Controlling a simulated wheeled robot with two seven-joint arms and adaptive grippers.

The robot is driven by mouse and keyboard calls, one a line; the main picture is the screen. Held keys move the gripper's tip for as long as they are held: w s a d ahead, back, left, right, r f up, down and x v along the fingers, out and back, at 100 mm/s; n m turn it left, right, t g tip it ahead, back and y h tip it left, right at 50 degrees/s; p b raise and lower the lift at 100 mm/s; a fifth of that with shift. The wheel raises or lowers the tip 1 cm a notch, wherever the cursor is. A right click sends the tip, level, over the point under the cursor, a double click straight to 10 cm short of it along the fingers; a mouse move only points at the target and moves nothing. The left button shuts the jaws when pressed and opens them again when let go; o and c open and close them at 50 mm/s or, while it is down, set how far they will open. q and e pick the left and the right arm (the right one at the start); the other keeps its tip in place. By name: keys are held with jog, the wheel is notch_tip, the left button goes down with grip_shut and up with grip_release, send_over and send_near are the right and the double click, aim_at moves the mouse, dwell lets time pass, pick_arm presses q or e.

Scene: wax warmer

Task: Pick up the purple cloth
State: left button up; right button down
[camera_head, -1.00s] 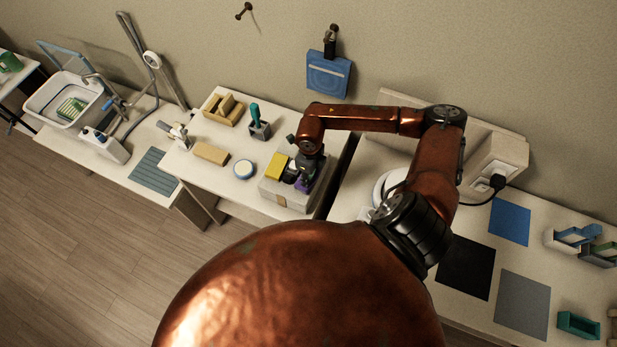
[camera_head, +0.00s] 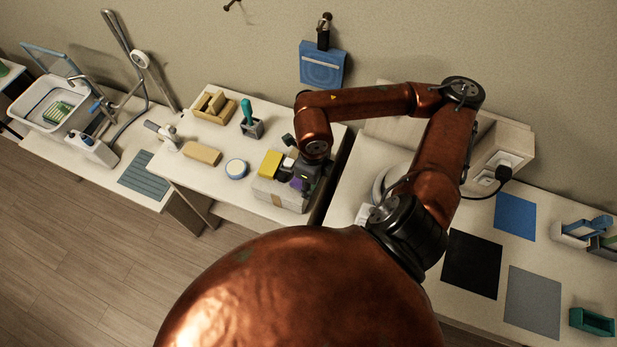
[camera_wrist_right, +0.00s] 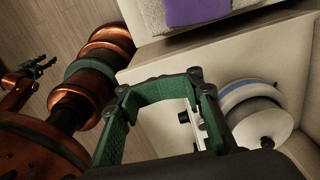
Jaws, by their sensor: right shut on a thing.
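The purple cloth (camera_head: 297,184) shows as a small patch on top of the pale box (camera_head: 280,199), at the right end of the middle table. My right gripper (camera_head: 307,177) is over this end of the box, right at the cloth, and hides much of it. In the right wrist view the cloth (camera_wrist_right: 198,11) is a flat purple patch on a grey surface at the top edge. There the green fingers of my right gripper (camera_wrist_right: 158,88) are drawn together. The point of grip is not clear in either view.
A yellow block (camera_head: 271,163) is beside my right gripper on the box. A round blue-and-white tin (camera_head: 237,169), a tan block (camera_head: 202,153) and a green-handled tool (camera_head: 247,112) stand further left. A dark gap separates this table from the right one.

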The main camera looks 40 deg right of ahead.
jog(key=shift+s+a+r+b, duration=0.15)
jog(key=shift+s+a+r, duration=0.15)
jog(key=shift+s, duration=0.25)
jog(key=shift+s+a+r+b, duration=0.1)
jog(key=shift+s+a+r, duration=0.2)
jog(key=shift+s, duration=0.25)
jog(key=shift+s+a+r+b, duration=0.15)
jog(key=shift+s+a+r, duration=0.15)
jog(key=shift+s, duration=0.25)
jog(key=c, duration=0.6)
grip_release()
jog(key=shift+o, duration=0.2)
